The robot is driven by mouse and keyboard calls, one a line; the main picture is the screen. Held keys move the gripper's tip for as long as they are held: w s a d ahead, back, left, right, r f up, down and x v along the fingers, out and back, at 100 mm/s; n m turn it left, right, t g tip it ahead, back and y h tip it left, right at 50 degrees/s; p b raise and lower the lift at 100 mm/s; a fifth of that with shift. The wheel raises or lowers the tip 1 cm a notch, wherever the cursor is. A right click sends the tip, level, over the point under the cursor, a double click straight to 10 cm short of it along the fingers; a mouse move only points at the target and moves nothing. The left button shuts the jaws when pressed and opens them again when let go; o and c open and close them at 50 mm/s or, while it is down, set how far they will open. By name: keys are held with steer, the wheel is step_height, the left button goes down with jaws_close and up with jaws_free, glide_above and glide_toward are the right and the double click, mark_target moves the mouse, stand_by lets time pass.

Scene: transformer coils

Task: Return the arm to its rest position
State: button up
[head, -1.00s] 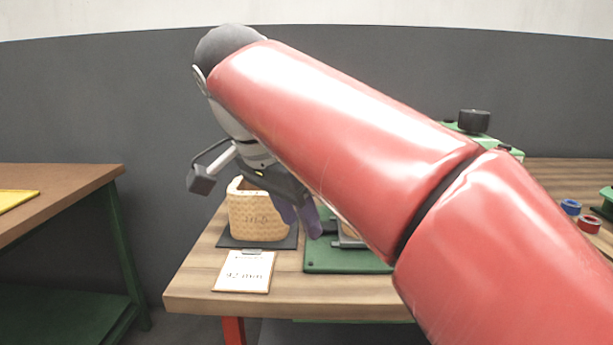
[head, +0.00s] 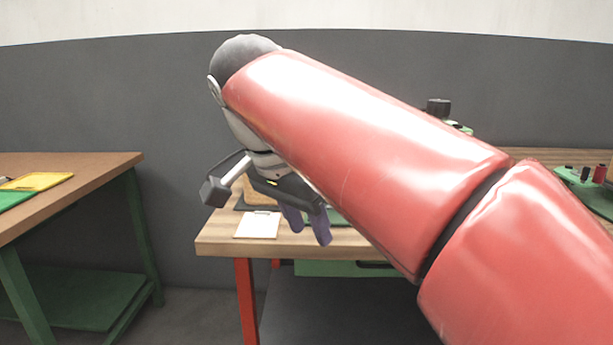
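My gripper (head: 308,224) points down at the far end of my red arm, at the left-centre of the head view. Its two purplish fingers are apart, with nothing seen between them. It shows in front of the wooden workbench's (head: 222,238) left part, near a white clipboard (head: 257,224). My arm runs from the lower right up to the left and hides most of the bench top. I cannot tell how high the gripper is above the bench.
A woven basket (head: 257,194) is mostly hidden behind my wrist. A second wooden table (head: 85,175) at the left holds a yellow tray (head: 38,181) and a green one (head: 12,200). Coloured spools (head: 599,174) stand at the right. Floor shows between the tables.

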steer(key=s+d+f+n+t+y, duration=0.1)
steer(key=s+d+f+n, duration=0.3)
steer(key=d+f, duration=0.3)
steer(key=s+d+f+n+t+y, duration=0.1)
steer(key=s+d+f+n, duration=0.3)
steer(key=f, duration=1.1)
steer(key=s+d+y, duration=0.1)
steer(key=s+d, duration=0.2)
steer(key=d, duration=0.1)
steer(key=shift+s+d+n, duration=0.15)
steer(key=shift+s+n, duration=0.1)
steer(key=shift+n, duration=0.05)
